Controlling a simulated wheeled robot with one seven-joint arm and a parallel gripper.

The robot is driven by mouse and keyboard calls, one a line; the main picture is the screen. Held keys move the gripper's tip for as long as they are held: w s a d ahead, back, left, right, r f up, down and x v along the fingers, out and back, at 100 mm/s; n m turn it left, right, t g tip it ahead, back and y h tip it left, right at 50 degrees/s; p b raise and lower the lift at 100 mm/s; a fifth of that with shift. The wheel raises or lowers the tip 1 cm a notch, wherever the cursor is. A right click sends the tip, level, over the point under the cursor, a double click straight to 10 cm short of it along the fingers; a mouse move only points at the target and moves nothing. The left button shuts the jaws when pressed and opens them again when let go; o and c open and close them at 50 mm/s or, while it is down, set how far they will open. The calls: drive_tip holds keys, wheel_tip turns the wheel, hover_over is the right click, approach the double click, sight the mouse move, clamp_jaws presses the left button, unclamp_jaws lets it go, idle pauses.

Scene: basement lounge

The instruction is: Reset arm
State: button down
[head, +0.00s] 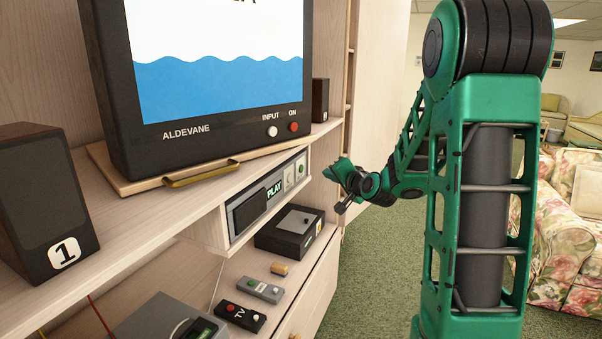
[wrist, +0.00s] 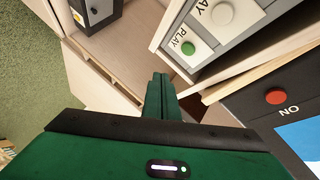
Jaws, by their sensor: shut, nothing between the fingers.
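My arm is green and black and stands at the right of the head view, bent toward the shelf unit. My gripper (head: 333,172) is beside the right end of the player (head: 270,197), which shows PLAY on its display. In the wrist view my gripper (wrist: 160,88) has its green fingers together with nothing between them. The player's green PLAY button (wrist: 187,48) is just right of the fingertips there, and I see a gap between them. Whether anything touches the shelf is hard to tell.
A television (head: 215,75) stands on a board with a brass handle above the player. A speaker (head: 45,200) marked 1 is at left. A black box (head: 290,232), a TV remote (head: 238,316) and a grey remote (head: 259,290) lie below. Green carpet (head: 375,270) is open; a floral armchair (head: 565,230) stands right.

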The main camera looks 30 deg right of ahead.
drive_tip(key=shift+a, duration=0.1)
idle(0.5)
drive_tip(key=s+a+f+n+g, duration=0.2)
drive_tip(key=s+g, duration=0.3)
drive_tip(key=s, duration=0.9)
drive_tip(key=s+a+f+n+g+y, duration=0.1)
drive_tip(key=s+g, duration=0.4)
drive_tip(key=s, duration=1)
drive_tip(key=s+a+f+n+g, duration=0.3)
drive_tip(key=s+a+f+g, duration=0.2)
drive_tip(key=s, duration=0.9)
drive_tip(key=shift+s+a+y, duration=0.15)
drive_tip(key=shift+a+y, duration=0.2)
drive_tip(key=shift+y, duration=0.05)
drive_tip(key=shift+f, duration=0.1)
drive_tip(key=shift+w+f+g, duration=0.25)
drive_tip(key=shift+w+g, duration=0.05)
drive_tip(key=shift+w, duration=0.35)
